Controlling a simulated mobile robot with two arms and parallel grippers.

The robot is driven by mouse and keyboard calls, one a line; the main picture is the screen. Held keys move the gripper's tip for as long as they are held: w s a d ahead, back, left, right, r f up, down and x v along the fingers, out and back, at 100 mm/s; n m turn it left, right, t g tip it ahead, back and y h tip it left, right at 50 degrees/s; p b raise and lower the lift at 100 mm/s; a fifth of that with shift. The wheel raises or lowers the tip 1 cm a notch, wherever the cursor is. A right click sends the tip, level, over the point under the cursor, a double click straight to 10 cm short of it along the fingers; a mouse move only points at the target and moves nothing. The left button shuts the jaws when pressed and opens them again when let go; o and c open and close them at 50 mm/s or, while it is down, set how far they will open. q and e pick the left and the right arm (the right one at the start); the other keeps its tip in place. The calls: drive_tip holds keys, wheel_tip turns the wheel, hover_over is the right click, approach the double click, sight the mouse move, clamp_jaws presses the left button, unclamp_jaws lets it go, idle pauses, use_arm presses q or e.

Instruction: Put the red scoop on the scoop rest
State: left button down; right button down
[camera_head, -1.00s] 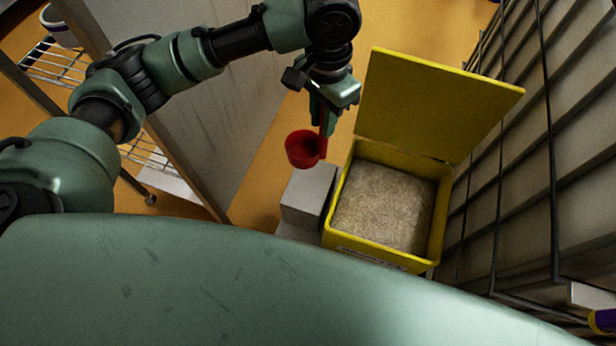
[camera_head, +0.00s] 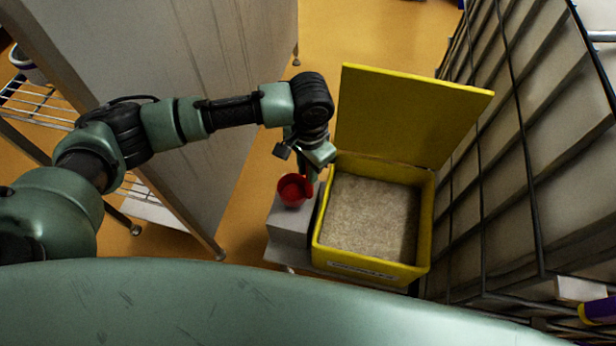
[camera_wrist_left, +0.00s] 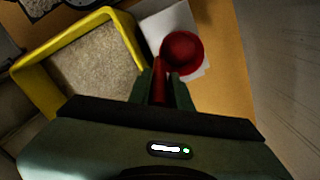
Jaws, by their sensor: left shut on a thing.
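The red scoop (camera_head: 292,190) is held by its handle in my left gripper (camera_head: 308,172), which is shut on it. The left wrist view also shows the scoop (camera_wrist_left: 182,52), its round cup beyond the fingertips (camera_wrist_left: 162,84). In the head view the cup appears over the far end of a grey block (camera_head: 290,222) beside the yellow bin, likely the scoop rest. In the wrist view a pale surface (camera_wrist_left: 152,30) lies behind the cup. I cannot tell whether the scoop touches it. My right gripper is not in view.
The yellow bin (camera_head: 322,243) of grainy material stands right of the block, its lid (camera_head: 400,115) open. A wire rack wall (camera_head: 510,170) is close on the right. A tall grey panel (camera_head: 190,60) stands left, with orange floor (camera_head: 247,200) between.

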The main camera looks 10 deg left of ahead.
use_arm(q)
drive_tip(key=shift+f, duration=1.95)
drive_tip(key=c, duration=1.3)
unclamp_jaws()
drive_tip(key=shift+f, duration=0.15)
wheel_tip(320, 180, up, 12)
drive_tip(key=shift+d+r, duration=0.1)
drive_tip(key=shift+r, duration=0.05)
